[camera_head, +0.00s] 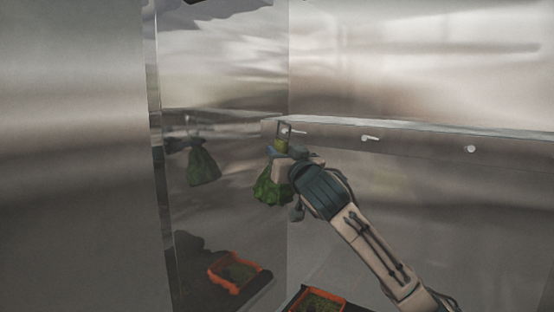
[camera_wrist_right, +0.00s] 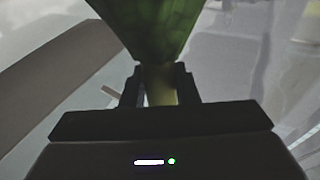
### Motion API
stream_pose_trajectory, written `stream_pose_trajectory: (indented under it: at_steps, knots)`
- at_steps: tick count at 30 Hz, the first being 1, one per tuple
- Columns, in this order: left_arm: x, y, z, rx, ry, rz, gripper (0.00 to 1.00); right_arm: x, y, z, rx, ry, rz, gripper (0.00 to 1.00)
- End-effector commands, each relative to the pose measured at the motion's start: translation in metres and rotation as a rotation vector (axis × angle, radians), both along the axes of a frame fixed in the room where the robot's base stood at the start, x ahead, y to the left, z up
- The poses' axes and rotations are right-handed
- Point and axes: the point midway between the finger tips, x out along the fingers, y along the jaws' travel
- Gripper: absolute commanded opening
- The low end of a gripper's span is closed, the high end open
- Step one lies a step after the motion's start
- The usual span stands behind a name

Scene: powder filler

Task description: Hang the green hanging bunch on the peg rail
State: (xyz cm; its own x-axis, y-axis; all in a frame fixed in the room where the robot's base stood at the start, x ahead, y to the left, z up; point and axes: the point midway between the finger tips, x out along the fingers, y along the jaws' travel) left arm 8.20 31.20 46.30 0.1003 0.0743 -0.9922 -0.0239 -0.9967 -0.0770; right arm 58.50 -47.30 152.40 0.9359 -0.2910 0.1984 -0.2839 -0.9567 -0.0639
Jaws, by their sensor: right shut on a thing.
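The green hanging bunch (camera_head: 270,187) hangs leaves down beside the left end of the peg rail (camera_head: 420,143). A hook or loop (camera_head: 284,129) stands above its stem, in front of the leftmost peg (camera_head: 298,132); I cannot tell whether it touches that peg. My right gripper (camera_head: 281,153) is shut on the bunch's stem. In the right wrist view the stem (camera_wrist_right: 160,88) sits between the two fingers (camera_wrist_right: 158,88), with the green leaves (camera_wrist_right: 155,25) spreading beyond. My left gripper is not in view.
Other pegs (camera_head: 370,138) along the rail to the right are bare. A shiny metal wall (camera_head: 215,85) at left mirrors the bunch and an orange tray. An orange tray (camera_head: 318,294) with green contents stands below, at the bottom edge.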

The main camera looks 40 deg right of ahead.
Motion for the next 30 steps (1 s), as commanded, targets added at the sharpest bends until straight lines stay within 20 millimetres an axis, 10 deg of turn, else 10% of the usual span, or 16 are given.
stream_pose_trajectory:
  at_steps: [30]
  knots:
    - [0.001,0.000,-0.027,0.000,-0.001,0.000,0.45,0.009,-0.031,-0.010,0.001,0.000,-0.001,0.00]
